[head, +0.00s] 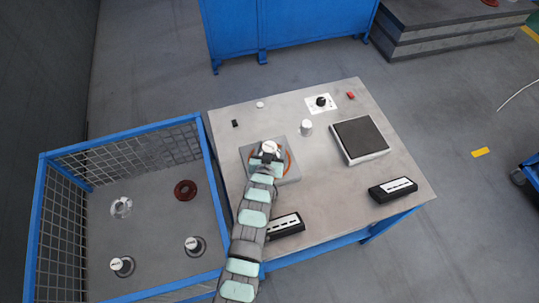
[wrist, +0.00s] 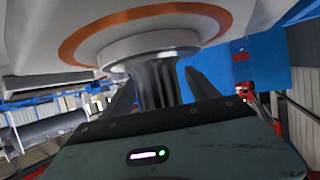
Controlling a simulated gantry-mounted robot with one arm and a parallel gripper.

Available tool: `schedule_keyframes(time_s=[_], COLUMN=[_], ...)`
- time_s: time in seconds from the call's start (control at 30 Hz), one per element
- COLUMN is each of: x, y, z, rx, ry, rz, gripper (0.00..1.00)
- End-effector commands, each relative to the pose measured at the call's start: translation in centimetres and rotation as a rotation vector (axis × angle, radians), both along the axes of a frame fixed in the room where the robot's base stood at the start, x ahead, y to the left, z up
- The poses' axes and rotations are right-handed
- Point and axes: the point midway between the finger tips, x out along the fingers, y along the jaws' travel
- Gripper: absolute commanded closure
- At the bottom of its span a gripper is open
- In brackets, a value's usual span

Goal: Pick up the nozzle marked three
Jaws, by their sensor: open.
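A pale nozzle (head: 270,147) with a white top stands on a grey plate (head: 249,157) with an orange ring, on the table. Any number on it is too small to read. My gripper (head: 266,158) is at this nozzle. In the wrist view the open fingers (wrist: 160,88) are on either side of the nozzle's grey metal body (wrist: 157,80), and its round flange (wrist: 150,46) meets the orange-ringed surface. I cannot tell whether the fingers touch it. Other capped nozzles stand in the blue mesh-sided bin, one at the right (head: 192,244) and one at the front (head: 117,264); their marks are unreadable.
A white cylinder (head: 306,128) and a dark square pad (head: 360,138) lie right of the plate. Black label boxes (head: 393,189) sit near the front edge. The blue-framed bin (head: 125,143) also holds a dark red ring (head: 185,190) and a clear-white flanged part (head: 120,208).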

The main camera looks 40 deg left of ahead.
Motion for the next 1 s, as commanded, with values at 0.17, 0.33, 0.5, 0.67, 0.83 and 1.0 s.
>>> schedule_keyframes(time_s=[0.17,0.33,0.5,0.67,0.83,1.0], x=[0.01,-0.01,-0.01,-0.01,-0.02,-0.01], y=[0.0,-0.01,0.0,0.0,0.0,0.01], z=[0.02,0.03,0.03,0.04,0.05,0.07], rx=[0.001,0.001,0.001,0.001,0.001,0.001], ry=[-0.001,-0.001,-0.001,-0.001,-0.001,-0.001], rz=[0.0,0.0,0.0,0.0,0.0,0.0], gripper=[0.31,0.45,0.59,0.72,0.86,1.0])
